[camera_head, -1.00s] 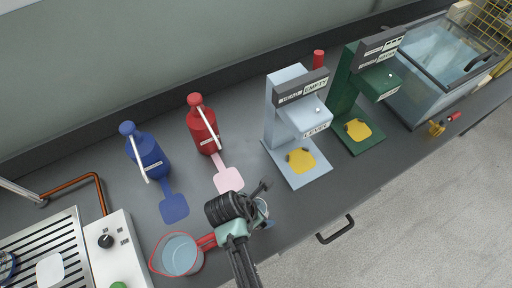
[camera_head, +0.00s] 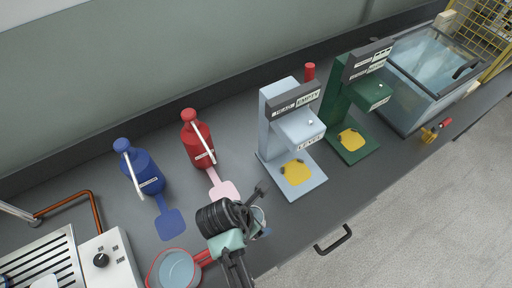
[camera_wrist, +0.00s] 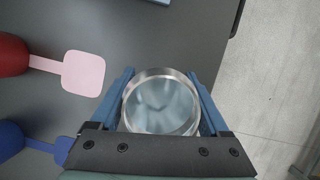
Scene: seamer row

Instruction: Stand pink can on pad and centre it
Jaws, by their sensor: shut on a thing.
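My gripper (camera_wrist: 160,78) is shut on a round, open-topped can (camera_wrist: 161,104) with a shiny metal rim and a pale blue-grey inside. In the head view the can (camera_head: 261,218) is mostly hidden behind my wrist, above the front of the bench. No pink shows on it. A light blue machine (camera_head: 272,128) has a yellow pad (camera_head: 298,173) on its base. A green machine (camera_head: 343,105) to its right has another yellow pad (camera_head: 351,140). A flat pink patch (camera_wrist: 84,74) lies in front of the red bottle, left of the can in the wrist view.
A red bottle (camera_head: 196,147) and a blue bottle (camera_head: 140,168) stand at the back left. A glass tank (camera_head: 420,85) stands at the right. Bare bench lies between my gripper and the light blue machine.

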